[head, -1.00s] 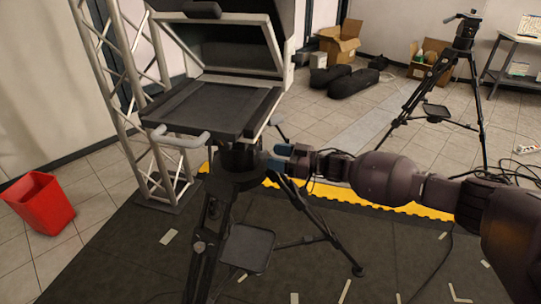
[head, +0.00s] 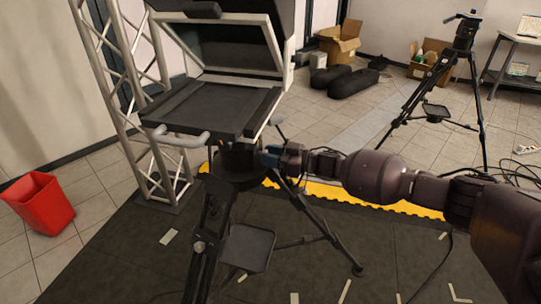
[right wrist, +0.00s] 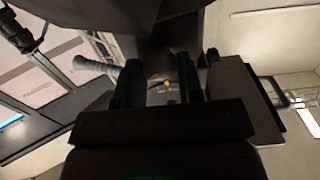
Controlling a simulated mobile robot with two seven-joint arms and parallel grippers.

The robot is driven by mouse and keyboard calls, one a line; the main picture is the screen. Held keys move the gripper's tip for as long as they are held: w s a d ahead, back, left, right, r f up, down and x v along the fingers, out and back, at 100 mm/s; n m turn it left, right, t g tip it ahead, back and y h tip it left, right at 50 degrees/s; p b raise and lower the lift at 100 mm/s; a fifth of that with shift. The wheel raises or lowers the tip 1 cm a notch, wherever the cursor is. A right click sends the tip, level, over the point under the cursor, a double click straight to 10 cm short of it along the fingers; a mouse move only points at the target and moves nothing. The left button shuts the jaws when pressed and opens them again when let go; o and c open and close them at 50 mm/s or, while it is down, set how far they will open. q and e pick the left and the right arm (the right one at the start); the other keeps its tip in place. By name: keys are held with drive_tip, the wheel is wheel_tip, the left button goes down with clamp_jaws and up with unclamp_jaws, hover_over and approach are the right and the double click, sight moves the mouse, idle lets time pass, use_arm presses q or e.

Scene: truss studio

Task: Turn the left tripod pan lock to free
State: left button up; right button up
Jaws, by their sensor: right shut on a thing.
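The left tripod (head: 205,245) stands on the dark mat, carrying a teleprompter rig (head: 215,110). Its dark head (head: 238,162) sits just under the rig. My right gripper (head: 268,156) reaches in from the right and is at the right side of this head. In the right wrist view its two blue fingers (right wrist: 160,88) stand on either side of a dark part with a small orange mark (right wrist: 166,83). The gripper is shut on the pan lock, which the fingers mostly hide, so its exact angle cannot be told. My left gripper is not in view.
A second tripod (head: 440,85) stands at the back right. A lighting truss (head: 135,100) rises close to the left of the rig. A red bin (head: 38,203) stands at the left. Cardboard boxes (head: 340,42) and black bags (head: 352,82) lie at the back.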

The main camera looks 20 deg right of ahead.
drive_tip(key=shift+n, duration=0.3)
drive_tip(key=n, duration=0.3)
drive_tip(key=shift+n, duration=0.4)
drive_tip(key=n+b, duration=0.1)
drive_tip(key=n, duration=0.3)
drive_tip(key=shift+s+a+f+n, duration=0.1)
drive_tip(key=shift+n, duration=0.2)
drive_tip(key=n+b, duration=0.2)
drive_tip(key=n, duration=0.6)
drive_tip(key=shift+f+n, duration=0.1)
drive_tip(key=shift+n, duration=0.3)
drive_tip(key=shift+b, duration=0.3)
drive_tip(key=o, duration=0.9)
drive_tip(key=shift+s, duration=0.1)
